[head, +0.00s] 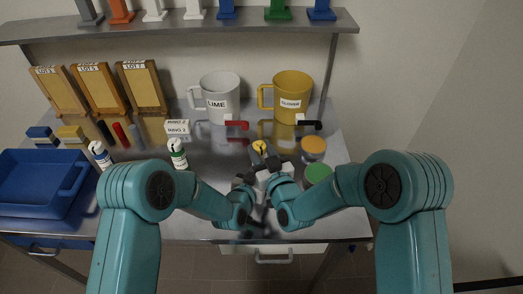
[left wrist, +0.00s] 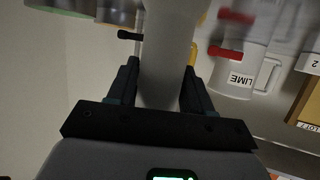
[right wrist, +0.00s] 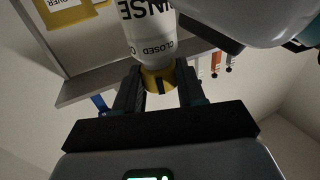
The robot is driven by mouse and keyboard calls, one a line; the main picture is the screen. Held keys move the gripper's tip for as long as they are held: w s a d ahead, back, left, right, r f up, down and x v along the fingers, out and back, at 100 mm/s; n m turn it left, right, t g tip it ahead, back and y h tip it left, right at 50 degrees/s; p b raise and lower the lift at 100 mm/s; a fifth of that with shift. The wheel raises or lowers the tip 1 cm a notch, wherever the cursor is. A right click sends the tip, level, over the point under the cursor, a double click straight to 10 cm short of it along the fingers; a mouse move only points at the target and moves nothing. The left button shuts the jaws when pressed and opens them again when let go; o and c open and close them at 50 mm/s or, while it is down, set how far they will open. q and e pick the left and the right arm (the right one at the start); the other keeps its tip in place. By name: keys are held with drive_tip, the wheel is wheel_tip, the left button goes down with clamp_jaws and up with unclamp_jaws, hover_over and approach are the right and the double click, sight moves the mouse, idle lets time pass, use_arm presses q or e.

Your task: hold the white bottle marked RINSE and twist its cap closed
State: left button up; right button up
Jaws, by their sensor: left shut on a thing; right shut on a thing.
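The white bottle marked RINSE (right wrist: 148,35) shows upside down in the right wrist view, with its lettering and part of a CLOSED mark. Its yellow cap (right wrist: 158,78) sits between the fingers of my right gripper (right wrist: 158,88), which is shut on it. In the left wrist view the white bottle body (left wrist: 165,65) is between the fingers of my left gripper (left wrist: 160,85), which is shut on it. In the head view the yellow cap (head: 259,146) shows at my right gripper (head: 266,158); the bottle body is mostly hidden by my arms.
A white LIME mug (head: 216,98) and a yellow mug (head: 292,92) stand behind. Jars with orange (head: 313,146) and green (head: 318,172) lids are at right. Two white bottles (head: 100,154) (head: 177,154) and a blue tray (head: 35,180) are at left. A shelf (head: 180,25) runs above.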

drive_tip(key=o, duration=1.1)
drive_tip(key=shift+a, duration=0.1)
drive_tip(key=shift+c, duration=0.2)
drive_tip(key=shift+s, duration=0.1)
drive_tip(key=v, duration=1.2)
drive_tip(key=shift+o, duration=0.2)
